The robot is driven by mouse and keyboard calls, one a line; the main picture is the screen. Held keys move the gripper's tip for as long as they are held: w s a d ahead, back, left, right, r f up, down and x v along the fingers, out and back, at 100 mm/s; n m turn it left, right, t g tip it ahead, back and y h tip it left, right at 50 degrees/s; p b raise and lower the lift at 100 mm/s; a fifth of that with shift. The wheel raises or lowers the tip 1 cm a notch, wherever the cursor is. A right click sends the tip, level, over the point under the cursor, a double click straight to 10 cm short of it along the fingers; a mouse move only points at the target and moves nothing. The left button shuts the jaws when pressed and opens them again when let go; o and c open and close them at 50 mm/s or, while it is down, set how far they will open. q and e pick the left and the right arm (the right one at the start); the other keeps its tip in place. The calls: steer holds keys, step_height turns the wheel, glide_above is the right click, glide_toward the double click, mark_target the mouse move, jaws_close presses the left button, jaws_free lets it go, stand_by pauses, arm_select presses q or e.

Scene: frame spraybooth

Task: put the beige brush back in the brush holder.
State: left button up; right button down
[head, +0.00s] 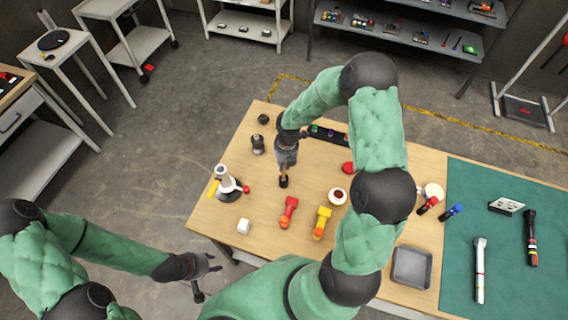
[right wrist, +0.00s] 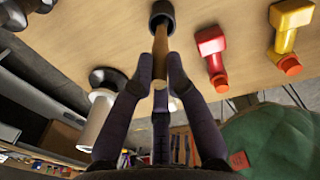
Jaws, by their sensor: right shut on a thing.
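My right gripper (head: 284,168) points down over the wooden table and is shut on the beige brush (head: 284,175). In the right wrist view the brush (right wrist: 161,62) lies between the fingers (right wrist: 162,92), with a dark round end piece (right wrist: 162,12) at its far end. I cannot tell whether that end touches the table. A long black rack (head: 323,132) with small coloured spots, seemingly the brush holder, lies behind the gripper to its right, partly hidden by my arm. My left gripper (head: 208,280) is open and empty, low beyond the table's front left edge.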

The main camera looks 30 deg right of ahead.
steer(key=shift+f+b, duration=0.35)
steer(key=shift+f, duration=0.2)
steer(key=c, duration=1.2)
jaws_free()
steer(key=shift+o, duration=0.2)
step_height(320, 180, up, 12)
steer(key=shift+d, duration=0.35)
steer(key=shift+s+f, duration=0.1)
steer(key=shift+s, duration=0.05)
